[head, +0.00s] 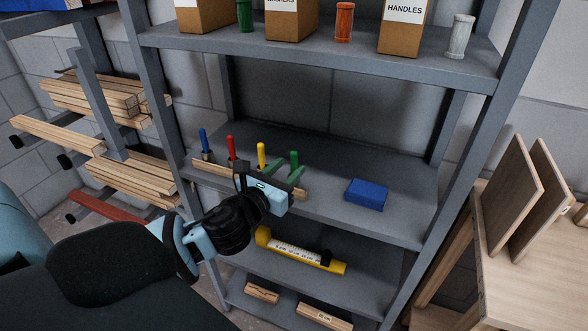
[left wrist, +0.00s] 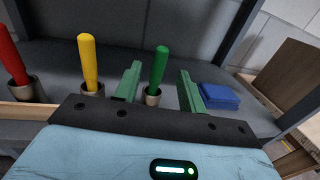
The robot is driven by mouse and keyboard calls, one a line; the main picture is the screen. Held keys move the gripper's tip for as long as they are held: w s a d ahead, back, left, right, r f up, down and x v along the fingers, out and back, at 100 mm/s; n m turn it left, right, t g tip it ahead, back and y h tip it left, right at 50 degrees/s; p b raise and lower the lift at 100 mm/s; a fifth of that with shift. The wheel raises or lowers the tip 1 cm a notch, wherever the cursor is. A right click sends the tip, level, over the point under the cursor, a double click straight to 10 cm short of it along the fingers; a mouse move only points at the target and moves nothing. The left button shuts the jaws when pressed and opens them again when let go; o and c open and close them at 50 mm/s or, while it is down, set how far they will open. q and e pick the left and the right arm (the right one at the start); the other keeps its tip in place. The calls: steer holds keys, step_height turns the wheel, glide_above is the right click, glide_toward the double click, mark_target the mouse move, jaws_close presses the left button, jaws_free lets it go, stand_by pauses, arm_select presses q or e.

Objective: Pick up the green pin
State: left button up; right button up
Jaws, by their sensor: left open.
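The green pin (left wrist: 160,68) stands upright in a metal cup-like holder on the grey shelf. In the left wrist view it shows between the two green fingers of my left gripper (left wrist: 158,80), with a gap on each side. In the head view the green pin (head: 294,158) is at the right end of the row of pins, just beyond the fingers of my left gripper (head: 285,173). The gripper is open and empty, and it hides the pin's lower part there. My right gripper is not in view.
Yellow (head: 261,154), red (head: 231,147) and blue (head: 203,140) pins stand left of the green one along a wooden strip (head: 210,170). A blue box (head: 366,194) lies to the right on the shelf. A yellow level (head: 300,252) is on the shelf below.

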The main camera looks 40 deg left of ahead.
mark_target(292, 163)
arm_select(q)
steer(key=shift+w+a, duration=0.15)
steer(key=shift+w, duration=1.25)
steer(key=shift+w+a, duration=0.15)
steer(key=shift+w, duration=1.25)
jaws_close()
